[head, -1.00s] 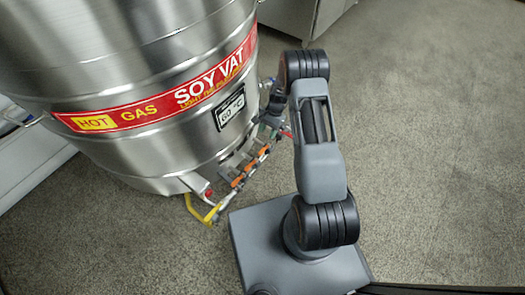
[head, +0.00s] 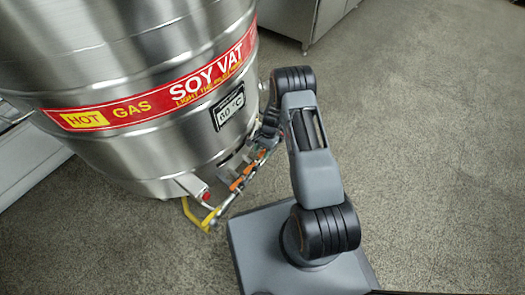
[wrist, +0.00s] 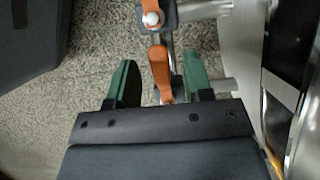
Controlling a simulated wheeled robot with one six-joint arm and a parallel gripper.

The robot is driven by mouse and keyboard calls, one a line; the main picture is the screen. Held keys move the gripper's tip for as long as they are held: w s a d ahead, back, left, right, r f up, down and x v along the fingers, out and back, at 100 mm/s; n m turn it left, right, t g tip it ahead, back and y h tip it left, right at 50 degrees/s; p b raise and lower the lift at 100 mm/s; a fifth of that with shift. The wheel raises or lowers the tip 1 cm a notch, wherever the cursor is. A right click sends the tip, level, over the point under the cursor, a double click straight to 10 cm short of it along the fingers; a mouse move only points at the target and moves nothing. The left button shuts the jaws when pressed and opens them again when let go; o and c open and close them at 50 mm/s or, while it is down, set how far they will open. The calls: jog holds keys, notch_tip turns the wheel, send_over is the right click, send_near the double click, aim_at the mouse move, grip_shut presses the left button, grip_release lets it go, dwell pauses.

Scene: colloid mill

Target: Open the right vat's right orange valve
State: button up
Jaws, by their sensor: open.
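The steel soy vat (head: 130,70) fills the left of the head view, with a red SOY VAT band and a pipe with orange valve handles (head: 238,183) low at its right side. My gripper (head: 267,128) is at the right part of this pipework, partly hidden by my arm. In the wrist view, an orange valve handle (wrist: 160,68) lies between the two green fingers of my gripper (wrist: 160,82). The fingers are open, with gaps visible on both sides of the handle. More orange shows at the top edge, by a pale round knob.
A yellow pipe or handle (head: 194,214) sticks out at the pipework's lower left. The vat wall (wrist: 245,60) is close on the right in the wrist view. A steel cabinet (head: 320,15) stands at the back; the grey floor (head: 440,140) on the right is clear.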

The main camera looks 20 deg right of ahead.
grip_shut()
dwell(0.3)
jog(key=shift+d, duration=0.1)
